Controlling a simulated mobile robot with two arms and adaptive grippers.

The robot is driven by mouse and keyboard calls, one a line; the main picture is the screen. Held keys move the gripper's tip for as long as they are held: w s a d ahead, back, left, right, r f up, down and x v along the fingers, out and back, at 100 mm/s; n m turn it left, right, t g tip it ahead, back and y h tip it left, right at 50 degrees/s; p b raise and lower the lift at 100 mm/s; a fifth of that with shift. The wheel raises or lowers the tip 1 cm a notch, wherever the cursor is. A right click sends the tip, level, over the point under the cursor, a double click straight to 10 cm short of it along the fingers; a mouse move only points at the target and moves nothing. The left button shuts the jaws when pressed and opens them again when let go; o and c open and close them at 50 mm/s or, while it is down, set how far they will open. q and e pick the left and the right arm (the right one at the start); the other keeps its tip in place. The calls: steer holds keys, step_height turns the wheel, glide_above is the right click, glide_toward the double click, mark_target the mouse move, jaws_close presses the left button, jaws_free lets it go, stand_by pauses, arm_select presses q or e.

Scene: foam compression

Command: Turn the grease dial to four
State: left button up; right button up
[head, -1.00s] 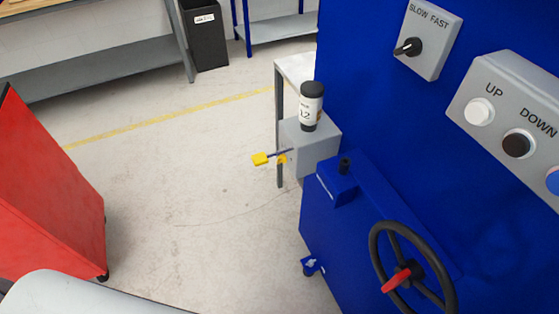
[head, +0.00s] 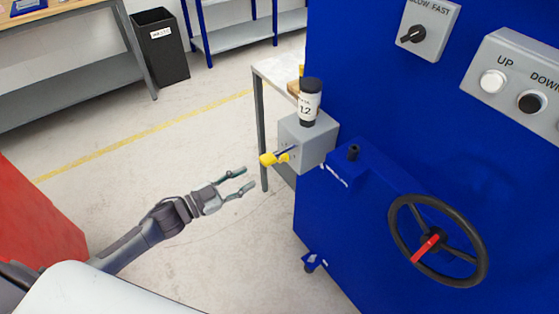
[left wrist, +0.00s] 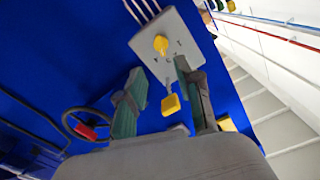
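A grey box (head: 312,145) is mounted at the left side of the blue machine. It carries a yellow knob (head: 284,157) and a yellow-ended lever (head: 267,159). A dark-capped cylinder with a white label reading 12 (head: 309,104) stands on the box. In the left wrist view the box's face shows a yellow knob (left wrist: 161,44) with small marks around it, and the yellow lever end (left wrist: 170,104) below. My left gripper (head: 249,178) is open and empty, left of and slightly below the lever, apart from it. The dial's setting is too small to read. My right gripper is not in view.
The blue machine (head: 390,110) fills the right, with a black handwheel (head: 480,262), a slow/fast switch (head: 412,35) and an up/down button panel (head: 545,65). A grey table (head: 270,69) stands behind the box. A red cabinet (head: 35,225) is at left. The floor between is clear.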

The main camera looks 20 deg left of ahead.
mark_target(279, 161)
arm_select(q)
steer(key=p+x, duration=0.1)
steer(key=x, duration=0.9)
steer(key=shift+w+d, duration=0.2)
steer(key=shift+w, duration=0.15)
steer(key=shift+w+d, duration=0.2)
steer(key=shift+w, duration=0.05)
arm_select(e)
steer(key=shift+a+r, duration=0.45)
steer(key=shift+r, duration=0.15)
arm_select(q)
steer(key=shift+c, duration=0.3)
steer(key=c, duration=0.5)
jaws_close()
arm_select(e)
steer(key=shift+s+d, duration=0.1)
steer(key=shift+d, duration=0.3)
